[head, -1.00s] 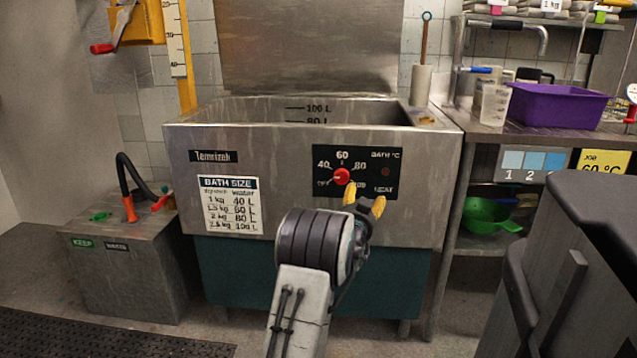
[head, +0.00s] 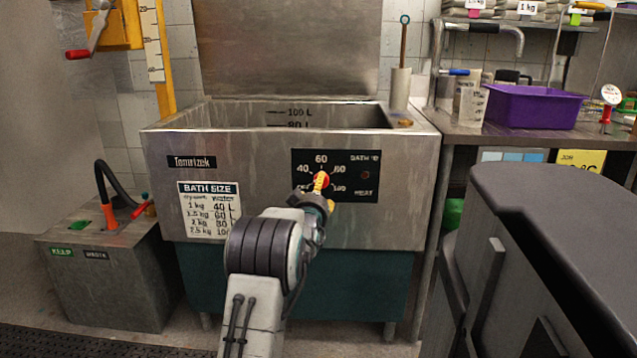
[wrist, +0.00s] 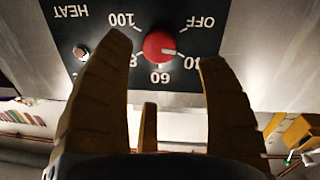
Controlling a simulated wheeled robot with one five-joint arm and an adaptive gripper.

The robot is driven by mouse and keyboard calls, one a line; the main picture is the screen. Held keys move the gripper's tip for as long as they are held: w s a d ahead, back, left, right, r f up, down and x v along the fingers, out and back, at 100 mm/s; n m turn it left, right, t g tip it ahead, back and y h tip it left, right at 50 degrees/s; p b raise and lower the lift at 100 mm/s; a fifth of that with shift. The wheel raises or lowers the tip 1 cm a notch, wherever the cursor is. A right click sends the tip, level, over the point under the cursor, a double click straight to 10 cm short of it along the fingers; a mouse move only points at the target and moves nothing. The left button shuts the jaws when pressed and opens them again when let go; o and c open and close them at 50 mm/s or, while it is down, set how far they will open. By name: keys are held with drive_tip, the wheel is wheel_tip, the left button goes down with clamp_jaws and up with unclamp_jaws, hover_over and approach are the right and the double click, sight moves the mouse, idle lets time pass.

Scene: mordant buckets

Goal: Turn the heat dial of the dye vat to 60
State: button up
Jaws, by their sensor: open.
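The dye vat (head: 230,150) is a steel tub on a teal base, with a black dial panel (head: 362,189) on its front. The red heat dial (head: 326,180) is partly hidden by my gripper (head: 319,187) in the head view. The wrist view shows the panel upside down, with the dial (wrist: 157,44) between and beyond my open, empty yellow fingers (wrist: 166,52). The dial's white mark points toward about 40. The 60 mark (wrist: 160,78) lies below the dial in that view. I cannot tell whether the fingers touch the dial.
A grey box (head: 105,285) with a hose stands left of the vat. A steel table (head: 500,142) with a purple tub (head: 533,106) is to the right. A dark-topped cabinet (head: 560,215) fills the near right. Floor shows in front of the grey box.

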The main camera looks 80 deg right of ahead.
drive_tip(key=shift+d+n, duration=0.15)
drive_tip(key=shift+n, duration=0.15)
drive_tip(key=d+b, duration=0.5)
drive_tip(key=d, duration=0.2)
idle(0.3)
drive_tip(key=shift+o, duration=0.2)
drive_tip(key=shift+r, duration=0.1)
drive_tip(key=c, duration=1.3)
